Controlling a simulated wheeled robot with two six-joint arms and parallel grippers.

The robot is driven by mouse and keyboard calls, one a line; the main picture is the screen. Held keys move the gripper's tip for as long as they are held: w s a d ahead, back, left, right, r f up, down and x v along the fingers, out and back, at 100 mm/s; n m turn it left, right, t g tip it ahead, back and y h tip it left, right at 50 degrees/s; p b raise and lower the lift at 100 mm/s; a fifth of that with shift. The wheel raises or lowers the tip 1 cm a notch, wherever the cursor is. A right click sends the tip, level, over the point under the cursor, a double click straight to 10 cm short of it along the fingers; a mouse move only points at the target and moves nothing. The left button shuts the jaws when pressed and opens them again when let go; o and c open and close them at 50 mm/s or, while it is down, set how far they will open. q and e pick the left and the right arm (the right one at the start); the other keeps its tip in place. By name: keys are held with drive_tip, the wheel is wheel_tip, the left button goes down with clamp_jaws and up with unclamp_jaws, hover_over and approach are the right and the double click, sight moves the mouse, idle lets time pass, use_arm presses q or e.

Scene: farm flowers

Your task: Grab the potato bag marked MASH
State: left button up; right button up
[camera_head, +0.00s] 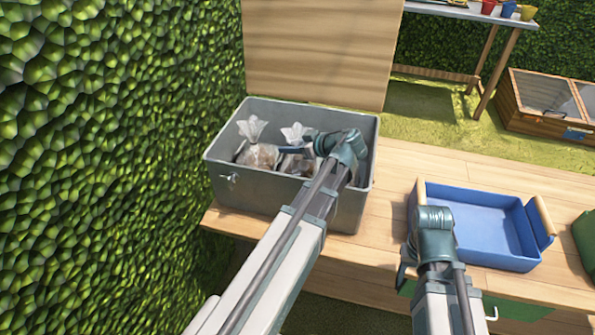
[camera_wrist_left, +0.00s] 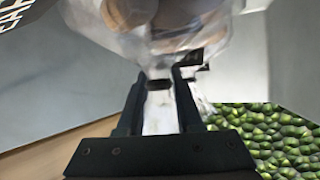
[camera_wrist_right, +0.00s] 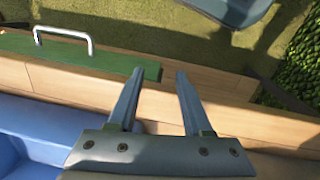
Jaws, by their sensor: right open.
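A grey crate (camera_head: 235,185) holds clear plastic bags with tied, flared tops. One bag (camera_head: 258,156) stands at the left of the crate, another (camera_head: 293,134) just right of it. My left gripper (camera_head: 284,151) reaches into the crate beside these bags. In the left wrist view, its fingers (camera_wrist_left: 160,82) are drawn close together on the pale plastic neck of a bag of potatoes (camera_wrist_left: 150,38). No MASH label is legible; only part of a word shows at the upper left. My right gripper (camera_wrist_right: 157,75) is open and empty, near the blue tray's left end.
A blue tray (camera_head: 484,211) with wooden handles stands on the wooden bench (camera_head: 400,165) to the right. A green object (camera_head: 585,238) sits at the right edge. A tall wooden board (camera_head: 315,50) rises behind the crate, and a hedge (camera_head: 100,130) lies to the left.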

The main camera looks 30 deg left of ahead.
use_arm(q)
clamp_jaws()
idle(1.0)
